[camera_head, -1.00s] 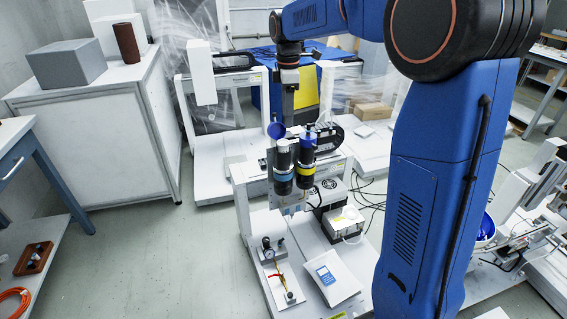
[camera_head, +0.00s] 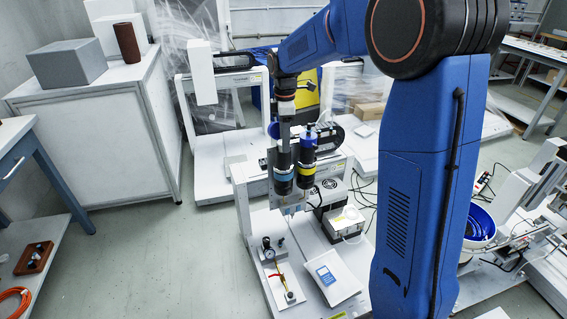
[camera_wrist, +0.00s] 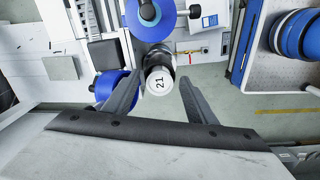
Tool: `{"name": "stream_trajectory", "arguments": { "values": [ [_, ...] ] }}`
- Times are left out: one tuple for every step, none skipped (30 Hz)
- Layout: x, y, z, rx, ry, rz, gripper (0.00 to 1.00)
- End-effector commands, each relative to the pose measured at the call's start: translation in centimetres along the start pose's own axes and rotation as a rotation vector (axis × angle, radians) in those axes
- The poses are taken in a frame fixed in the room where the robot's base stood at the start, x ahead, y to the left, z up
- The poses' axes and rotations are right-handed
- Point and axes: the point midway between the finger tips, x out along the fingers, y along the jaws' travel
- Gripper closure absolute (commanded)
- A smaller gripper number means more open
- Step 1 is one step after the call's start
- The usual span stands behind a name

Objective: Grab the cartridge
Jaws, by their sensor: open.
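Two upright dark cylinders stand side by side in the gantry's holder in the head view. The left one (camera_head: 284,172) has a light-blue band; the right one (camera_head: 306,168) has a yellow band and a blue top. I cannot tell for certain which is the cartridge. My gripper (camera_head: 284,138) is over the left cylinder. In the wrist view, my gripper (camera_wrist: 160,80) is open, its fingers on either side of a round white cap marked "21" (camera_wrist: 159,82). Contact with the fingers is not clear.
Round blue parts sit close by in the wrist view, one above (camera_wrist: 150,14) and one at left (camera_wrist: 113,88). The gantry base (camera_head: 257,222) carries a gauge (camera_head: 267,247) and a small blue display (camera_head: 326,275). A white cabinet (camera_head: 105,135) stands at left.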

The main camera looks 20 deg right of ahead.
Motion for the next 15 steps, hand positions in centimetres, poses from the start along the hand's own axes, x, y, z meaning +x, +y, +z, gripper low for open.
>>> {"name": "stream_trajectory", "arguments": {
  "values": [
    [0.01,0.00,0.00,0.000,0.000,0.000,0.49],
    [0.00,0.01,0.01,0.000,0.000,0.000,0.49],
    [-0.01,0.01,0.01,0.000,0.000,0.000,0.49],
    [-0.01,0.01,0.01,0.000,0.000,0.000,0.49],
    [-0.01,0.01,0.01,0.000,0.000,0.000,0.51],
    [-0.01,0.01,0.01,0.000,0.000,0.000,0.61],
    [-0.01,0.01,0.01,0.000,0.000,0.000,0.68],
    [-0.01,0.01,0.01,0.000,0.000,0.000,0.75],
    [-0.01,0.01,0.01,0.000,0.000,0.000,0.85],
    [-0.01,0.00,0.01,0.000,0.000,0.000,0.92],
    [-0.02,0.01,0.02,0.000,0.000,0.000,0.99],
    [-0.02,0.01,0.02,0.000,0.000,0.000,1.00],
    [-0.02,0.01,0.02,0.000,0.000,0.000,1.00],
    [-0.03,0.01,0.02,0.000,0.000,0.000,1.00],
    [-0.03,0.01,0.02,0.000,0.000,0.000,1.00]
  ]
}}
